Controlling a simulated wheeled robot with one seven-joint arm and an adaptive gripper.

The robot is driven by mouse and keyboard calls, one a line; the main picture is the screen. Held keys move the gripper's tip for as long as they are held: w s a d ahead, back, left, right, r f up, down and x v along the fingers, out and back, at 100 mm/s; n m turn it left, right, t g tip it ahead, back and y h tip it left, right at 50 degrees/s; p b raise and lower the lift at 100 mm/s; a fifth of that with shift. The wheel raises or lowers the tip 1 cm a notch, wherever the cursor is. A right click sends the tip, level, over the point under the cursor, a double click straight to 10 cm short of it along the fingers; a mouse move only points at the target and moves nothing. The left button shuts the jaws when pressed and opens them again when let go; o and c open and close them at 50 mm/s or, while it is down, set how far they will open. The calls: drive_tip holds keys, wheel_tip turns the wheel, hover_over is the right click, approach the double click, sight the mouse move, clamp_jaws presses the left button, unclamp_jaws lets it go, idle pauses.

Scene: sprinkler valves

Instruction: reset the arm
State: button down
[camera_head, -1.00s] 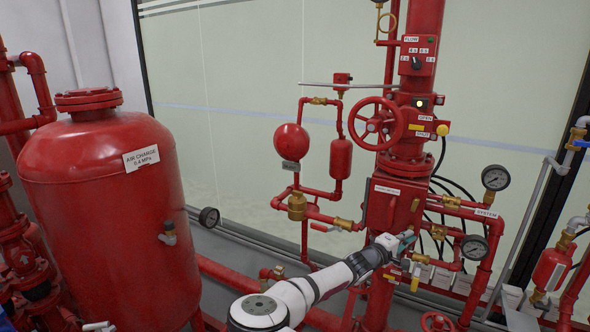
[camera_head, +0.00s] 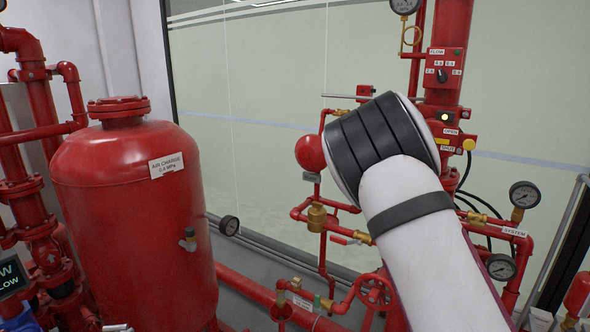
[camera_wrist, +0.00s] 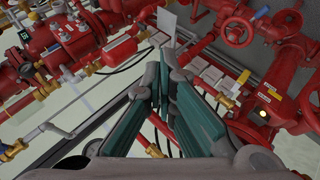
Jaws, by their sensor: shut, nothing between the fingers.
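My gripper (camera_wrist: 163,66) shows in the wrist view with its grey-green fingers together and nothing between them. It points into a space among red pipes and valves and appears clear of them. In the head view my white arm with black bands is folded up in front of the riser pipe (camera_head: 448,40). It hides most of the valve station there, and my gripper is out of that view.
A red air tank (camera_head: 120,230) stands at the left. Gauges (camera_head: 523,194) and small pipes are right of my arm. A red handwheel (camera_wrist: 237,32) and a lit yellow lamp (camera_wrist: 264,113) show in the wrist view. The glass wall (camera_head: 250,90) is behind.

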drive_tip(key=s+a+r+n+t+y, duration=0.2)
drive_tip(key=s+a+r+y, duration=0.2)
drive_tip(key=s+a+r, duration=0.6)
drive_tip(key=s+a+r+n+t+y, duration=0.2)
drive_tip(key=s+a+r+y, duration=0.3)
drive_tip(key=s+a+r, duration=0.6)
drive_tip(key=s+a+t, duration=0.1)
drive_tip(key=s+a, duration=0.3)
drive_tip(key=s, duration=0.1)
drive_tip(key=shift+s+a+y, duration=0.15)
drive_tip(key=shift+s+y, duration=0.1)
drive_tip(key=shift+y, duration=0.05)
